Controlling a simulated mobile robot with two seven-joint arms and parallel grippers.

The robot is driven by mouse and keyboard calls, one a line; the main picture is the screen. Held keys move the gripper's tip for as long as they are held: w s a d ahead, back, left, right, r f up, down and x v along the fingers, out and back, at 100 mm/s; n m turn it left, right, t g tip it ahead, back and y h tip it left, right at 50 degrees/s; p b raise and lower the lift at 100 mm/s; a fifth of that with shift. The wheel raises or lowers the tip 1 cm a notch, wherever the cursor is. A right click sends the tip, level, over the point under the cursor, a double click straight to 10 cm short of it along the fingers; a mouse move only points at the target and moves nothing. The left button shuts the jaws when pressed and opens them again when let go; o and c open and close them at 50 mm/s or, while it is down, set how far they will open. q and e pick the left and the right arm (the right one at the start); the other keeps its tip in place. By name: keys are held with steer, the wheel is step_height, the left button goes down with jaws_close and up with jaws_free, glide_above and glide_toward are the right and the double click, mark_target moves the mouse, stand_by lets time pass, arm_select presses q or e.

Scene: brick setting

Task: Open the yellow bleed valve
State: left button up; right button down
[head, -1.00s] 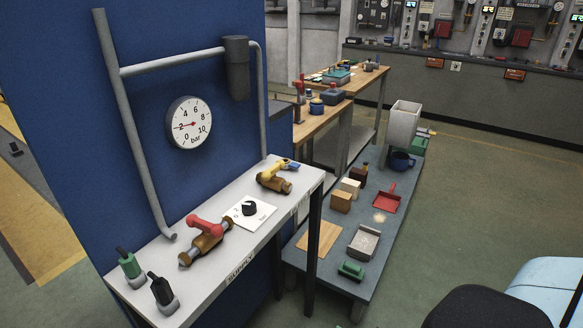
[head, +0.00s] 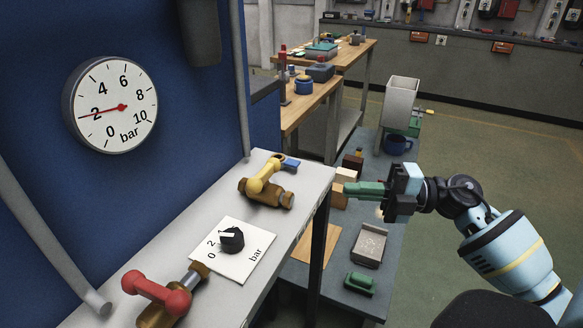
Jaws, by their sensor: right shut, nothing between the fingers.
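The yellow bleed valve (head: 266,174) sits on the far right end of the white bench. It has a brass body and a yellow lever slanting up to the right, with a blue piece by its tip. My right gripper (head: 350,189) has green fingers, shut and empty, pointing left. In the picture it is to the right of the valve, past the bench edge and apart from it. My left gripper is not in view.
A round gauge (head: 113,106) on the blue panel reads about 2 bar. A black knob (head: 232,238) on a white plate and a red-handled valve (head: 158,292) stand nearer on the bench (head: 290,232). A low grey table (head: 387,285) with blocks and trays lies to the right.

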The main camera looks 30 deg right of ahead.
steer(key=p, duration=0.1)
glide_toward(273, 173)
steer(key=shift+n+g, duration=0.3)
steer(key=shift+n, duration=0.1)
steer(key=a, duration=0.4)
steer(key=shift+s+r, duration=0.25)
steer(key=shift+r, duration=0.15)
steer(key=w, duration=0.3)
steer(key=shift+a+f, duration=0.1)
steer(key=shift+a, duration=0.25)
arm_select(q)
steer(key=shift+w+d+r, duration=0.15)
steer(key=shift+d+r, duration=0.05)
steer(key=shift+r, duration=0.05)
arm_select(e)
steer(key=shift+w+a, duration=0.1)
steer(key=shift+w, duration=0.45)
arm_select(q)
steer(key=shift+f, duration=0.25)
arm_select(e)
steer(key=shift+w+f, duration=0.1)
steer(key=shift+w, duration=0.05)
